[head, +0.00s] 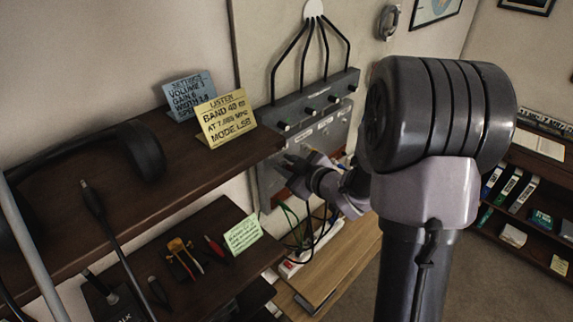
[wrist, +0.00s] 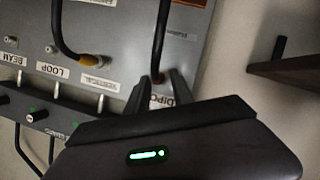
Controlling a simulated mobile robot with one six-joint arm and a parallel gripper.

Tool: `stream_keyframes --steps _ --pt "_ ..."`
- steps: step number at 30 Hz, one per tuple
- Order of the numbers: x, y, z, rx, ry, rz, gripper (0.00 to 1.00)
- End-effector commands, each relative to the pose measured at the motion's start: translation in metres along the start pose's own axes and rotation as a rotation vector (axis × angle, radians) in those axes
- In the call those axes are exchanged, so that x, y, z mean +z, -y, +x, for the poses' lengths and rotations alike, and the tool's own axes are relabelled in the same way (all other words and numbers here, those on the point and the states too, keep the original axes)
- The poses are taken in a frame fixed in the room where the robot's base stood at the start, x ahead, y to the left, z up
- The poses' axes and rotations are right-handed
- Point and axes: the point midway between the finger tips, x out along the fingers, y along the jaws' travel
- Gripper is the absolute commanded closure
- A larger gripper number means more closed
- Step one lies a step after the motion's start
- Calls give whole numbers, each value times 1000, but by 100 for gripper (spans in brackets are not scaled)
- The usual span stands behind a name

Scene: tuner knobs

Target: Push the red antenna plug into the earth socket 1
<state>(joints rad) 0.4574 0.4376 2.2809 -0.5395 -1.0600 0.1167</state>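My gripper (wrist: 157,80) is at the grey antenna panel (wrist: 215,40), its two dark fingers apart. Between them I see the end of a black cable (wrist: 160,40) with a dark reddish plug (wrist: 157,76), just above a partly covered label reading "DIPO". A gap shows beside the plug, so the fingers do not look closed on it. In the head view my gripper (head: 290,166) reaches the front of the panel (head: 312,140); the plug is hidden or too small there. The earth socket 1 is not clearly readable in either view.
Another black cable ends in an orange-yellow plug (wrist: 92,60) on the panel. Labels for beam, loop and vertical sit beside switches (wrist: 56,90). A dark shelf (wrist: 290,70) lies to the right. In the head view, a wooden shelf (head: 190,170) holds note cards.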

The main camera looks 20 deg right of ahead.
Motion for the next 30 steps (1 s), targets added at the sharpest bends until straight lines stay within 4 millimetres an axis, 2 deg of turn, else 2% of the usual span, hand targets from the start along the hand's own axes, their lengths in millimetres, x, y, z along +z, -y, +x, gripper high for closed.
stream_keyframes --steps 1,3,4,13,30 --pt "0 0 0 0 0 0 84" --pt "0 0 0 0 0 0 97" --pt "0 0 0 0 0 0 100" --pt "1 0 -3 1 -1 0 100" --pt "10 -1 -25 1 0 0 100"
